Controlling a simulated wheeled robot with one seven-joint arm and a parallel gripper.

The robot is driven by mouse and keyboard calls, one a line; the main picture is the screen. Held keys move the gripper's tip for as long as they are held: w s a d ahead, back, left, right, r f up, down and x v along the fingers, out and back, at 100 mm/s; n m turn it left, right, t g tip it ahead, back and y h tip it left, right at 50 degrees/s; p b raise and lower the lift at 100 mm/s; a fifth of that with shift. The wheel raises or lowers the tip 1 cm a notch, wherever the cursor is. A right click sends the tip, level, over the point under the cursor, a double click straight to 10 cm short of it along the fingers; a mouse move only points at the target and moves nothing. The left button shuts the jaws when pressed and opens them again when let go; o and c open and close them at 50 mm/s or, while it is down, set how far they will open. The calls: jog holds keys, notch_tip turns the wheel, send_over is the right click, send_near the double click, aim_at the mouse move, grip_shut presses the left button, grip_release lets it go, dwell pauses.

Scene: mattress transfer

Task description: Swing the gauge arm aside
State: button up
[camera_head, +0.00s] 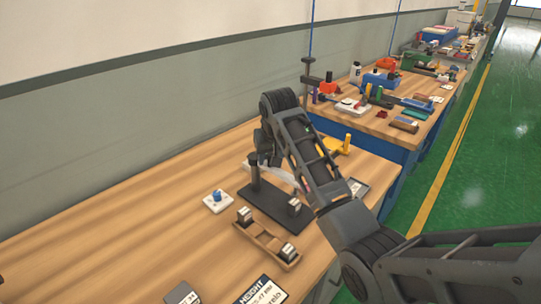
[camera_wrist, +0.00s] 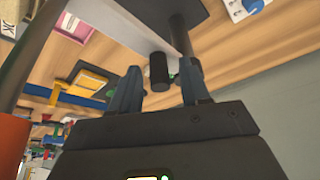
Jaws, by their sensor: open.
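The gauge stands on the bench as a black base plate (camera_head: 272,208) with an upright black post (camera_head: 254,174). Its pale gauge arm (camera_head: 280,174) is partly hidden behind my arm in the head view. In the wrist view the gauge arm (camera_wrist: 143,25) is a light grey bar beside the post (camera_wrist: 182,38), with a short dark cylinder (camera_wrist: 158,70) at its end. My gripper (camera_wrist: 158,82) is open, and the cylinder appears between its fingertips. I cannot tell whether either finger touches it. In the head view the fingertips are not clear.
A wooden tray (camera_head: 262,240) with two small blocks lies in front of the base plate. A white pad with a blue knob (camera_head: 216,200) sits to the left. A yellow item (camera_head: 337,145) lies behind my arm. The bench's left side (camera_head: 110,230) is clear.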

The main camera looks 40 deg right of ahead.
grip_shut()
dwell(0.4)
